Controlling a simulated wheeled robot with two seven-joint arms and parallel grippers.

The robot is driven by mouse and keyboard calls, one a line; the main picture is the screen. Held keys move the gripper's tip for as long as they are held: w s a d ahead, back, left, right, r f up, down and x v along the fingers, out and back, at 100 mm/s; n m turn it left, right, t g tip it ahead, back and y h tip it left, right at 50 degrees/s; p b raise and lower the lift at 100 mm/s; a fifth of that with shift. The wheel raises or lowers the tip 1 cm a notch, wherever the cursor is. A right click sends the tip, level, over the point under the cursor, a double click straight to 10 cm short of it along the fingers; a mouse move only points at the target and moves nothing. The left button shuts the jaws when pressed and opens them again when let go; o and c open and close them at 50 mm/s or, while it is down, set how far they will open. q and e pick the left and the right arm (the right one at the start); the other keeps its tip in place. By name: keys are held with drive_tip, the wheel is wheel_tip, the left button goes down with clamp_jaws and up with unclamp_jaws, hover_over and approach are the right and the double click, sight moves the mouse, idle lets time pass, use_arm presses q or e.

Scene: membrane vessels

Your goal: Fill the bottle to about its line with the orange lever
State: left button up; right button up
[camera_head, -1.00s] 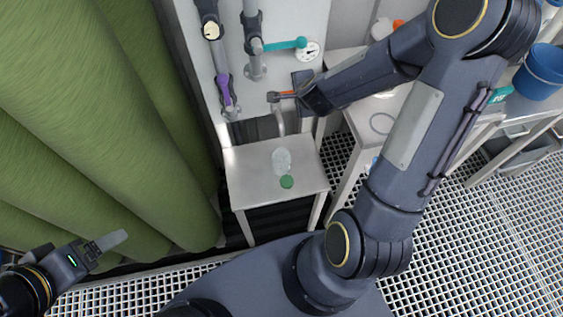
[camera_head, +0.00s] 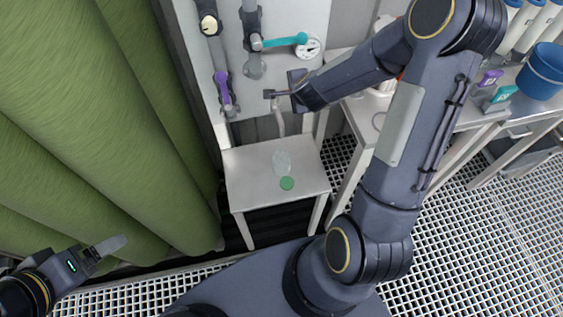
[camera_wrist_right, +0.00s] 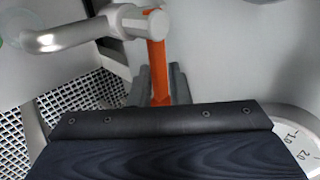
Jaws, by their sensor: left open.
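The clear bottle (camera_head: 282,162) stands on the small white table below the grey spout (camera_head: 279,120); its line and any water level are too small to make out. A green cap (camera_head: 287,183) lies beside it. The orange lever (camera_wrist_right: 157,65) hangs from the valve and passes between the close fingers of my right gripper (camera_wrist_right: 160,88), which looks shut on it. In the head view the right gripper (camera_head: 279,93) is at the panel just above the spout and covers the lever. My left gripper (camera_head: 108,245) is open and empty at the lower left, far from the table.
The small table (camera_head: 240,185) has bare top around the bottle. A purple lever (camera_head: 223,88), a teal lever (camera_head: 285,41) and a gauge (camera_head: 308,47) are on the panel. A green curtain (camera_head: 100,130) fills the left. A blue bucket (camera_head: 543,72) stands at right.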

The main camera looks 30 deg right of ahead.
clamp_jaws()
drive_tip(key=m+h+p, duration=0.1)
drive_tip(key=s+m+g+h, duration=0.1)
drive_tip(key=m, duration=0.1)
drive_tip(key=s+a+m+g+h+p, duration=0.1)
drive_tip(key=m+h, duration=0.1)
drive_tip(key=shift+s+a+p, duration=0.1)
drive_tip(key=shift+p, duration=0.2)
idle(6.8)
